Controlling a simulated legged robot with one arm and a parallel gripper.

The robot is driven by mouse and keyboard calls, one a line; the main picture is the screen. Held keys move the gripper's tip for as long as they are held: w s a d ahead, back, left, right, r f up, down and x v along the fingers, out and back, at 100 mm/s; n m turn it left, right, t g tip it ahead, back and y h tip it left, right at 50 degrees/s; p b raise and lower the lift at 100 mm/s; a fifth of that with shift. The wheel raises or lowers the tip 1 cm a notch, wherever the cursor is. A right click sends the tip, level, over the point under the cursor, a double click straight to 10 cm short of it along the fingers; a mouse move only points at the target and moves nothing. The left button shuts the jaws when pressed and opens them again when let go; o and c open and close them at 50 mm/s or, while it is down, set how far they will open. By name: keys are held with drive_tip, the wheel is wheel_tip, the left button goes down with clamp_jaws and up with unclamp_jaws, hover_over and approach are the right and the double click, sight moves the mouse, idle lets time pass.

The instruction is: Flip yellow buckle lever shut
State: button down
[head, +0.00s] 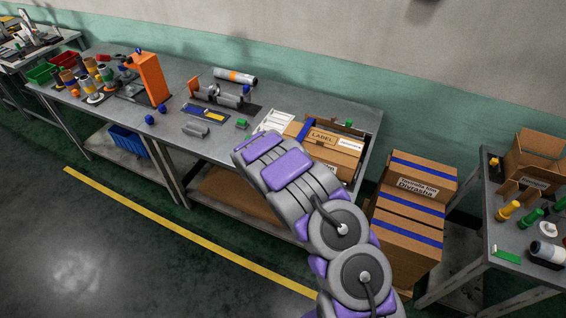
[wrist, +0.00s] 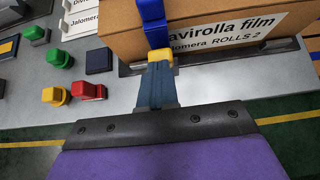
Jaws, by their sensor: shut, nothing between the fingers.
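The yellow buckle lever (wrist: 160,56) shows in the wrist view at the lower end of a blue strap (wrist: 152,20). The strap runs down the front of a cardboard box (wrist: 220,30) with a white film label. My gripper (wrist: 158,68) is shut, its blue-grey fingers pointing up at the lever. The fingertips overlap the lever's lower edge in the picture; I cannot tell whether they touch it. In the head view my arm reaches over the bench, and its fingers and the lever are hidden.
Green, red and yellow buttons (wrist: 53,95) stand on the grey bench (wrist: 110,100) left of my gripper. White label sheets (wrist: 80,15) lie behind them. In the head view, strapped cartons (head: 410,210) stand right of the bench, and an orange machine (head: 152,78) stands far left.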

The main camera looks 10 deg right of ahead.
drive_tip(key=shift+a, duration=0.15)
drive_tip(key=shift+r, duration=0.7)
drive_tip(key=f+p+v, duration=0.1)
drive_tip(key=v, duration=1.2)
drive_tip(key=shift+s+a, duration=0.25)
drive_tip(key=shift+s, duration=0.05)
